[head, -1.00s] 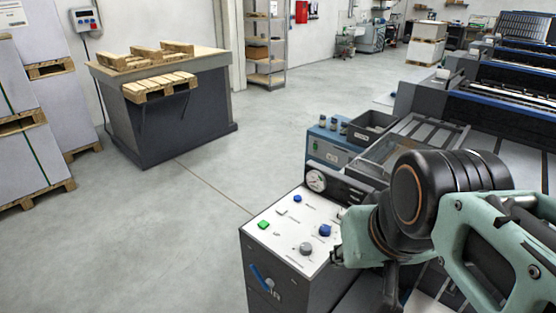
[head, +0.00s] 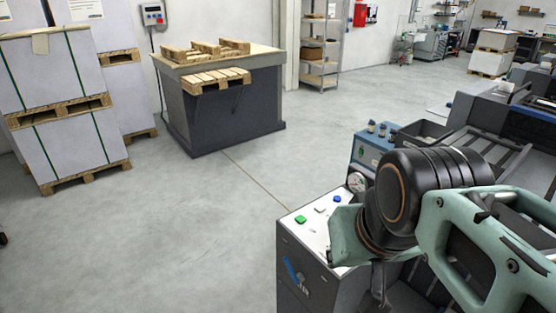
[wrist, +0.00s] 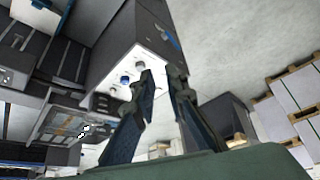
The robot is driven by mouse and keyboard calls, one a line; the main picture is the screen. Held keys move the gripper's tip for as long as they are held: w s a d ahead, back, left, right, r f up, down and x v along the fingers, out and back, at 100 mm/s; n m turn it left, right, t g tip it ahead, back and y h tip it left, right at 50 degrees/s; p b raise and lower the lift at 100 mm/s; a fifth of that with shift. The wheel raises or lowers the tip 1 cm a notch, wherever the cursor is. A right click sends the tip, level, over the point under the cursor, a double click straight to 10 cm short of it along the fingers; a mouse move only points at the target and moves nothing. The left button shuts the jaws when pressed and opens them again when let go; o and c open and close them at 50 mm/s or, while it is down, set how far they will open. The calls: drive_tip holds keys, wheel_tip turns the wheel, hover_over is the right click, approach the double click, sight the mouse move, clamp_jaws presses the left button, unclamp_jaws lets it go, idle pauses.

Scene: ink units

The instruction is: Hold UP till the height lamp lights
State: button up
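The console (head: 305,262) also shows in the head view, partly hidden by my arm.
Wrapped stacks (head: 62,75) on pallets stand at the left. A shelf rack (head: 320,50) stands at the back wall. A large machine (head: 485,120) fills the right side. The grey floor (head: 205,220) between the stacks and the console is clear.

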clamp_jaws()
idle(0.8)
drive_tip(key=shift+w, duration=0.1)
